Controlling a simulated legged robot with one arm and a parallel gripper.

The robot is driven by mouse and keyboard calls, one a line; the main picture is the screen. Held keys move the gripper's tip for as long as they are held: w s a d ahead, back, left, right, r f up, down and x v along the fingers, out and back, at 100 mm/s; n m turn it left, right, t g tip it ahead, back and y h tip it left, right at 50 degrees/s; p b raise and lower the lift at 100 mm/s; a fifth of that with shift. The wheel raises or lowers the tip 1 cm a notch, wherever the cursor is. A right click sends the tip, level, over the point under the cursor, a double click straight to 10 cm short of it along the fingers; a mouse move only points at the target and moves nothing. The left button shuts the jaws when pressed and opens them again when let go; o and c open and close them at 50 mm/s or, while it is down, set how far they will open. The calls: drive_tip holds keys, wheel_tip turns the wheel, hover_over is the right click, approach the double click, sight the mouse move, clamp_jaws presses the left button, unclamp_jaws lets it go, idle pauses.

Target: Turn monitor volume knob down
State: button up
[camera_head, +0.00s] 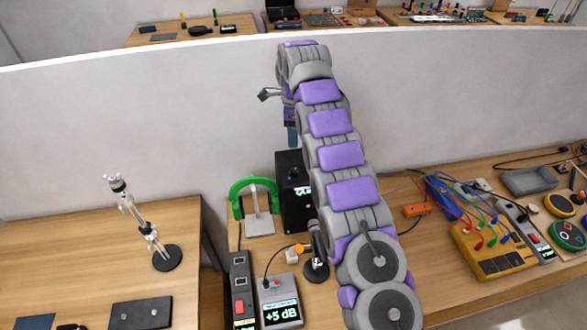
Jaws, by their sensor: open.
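A small grey box (281,302) with a lit "+5 dB" display stands at the bottom centre of the table, with small red and white controls on top. I cannot tell which is the volume knob. Behind it stands a black speaker-like box (293,172) with green lettering, partly hidden by my arm. An orange and white piece (296,252) lies between the two boxes. My gripper (288,115) is open, high in front of the white wall, above and well apart from these boxes. My arm partly hides it, and nothing shows in its grasp.
A green headphone-like arch on a stand (255,207), a power strip (241,288) and a microphone stand (316,266) crowd around the grey box. A yellow box with cables (492,248) stands at right. A lamp-like stand (150,232) is on the left table.

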sight(294, 170)
wheel_tip(294, 170, down, 15)
drive_tip(key=shift+f+b, duration=0.1)
drive_tip(key=shift+b, duration=0.85)
drive_tip(key=c, duration=1)
drive_tip(key=shift+c, duration=0.2)
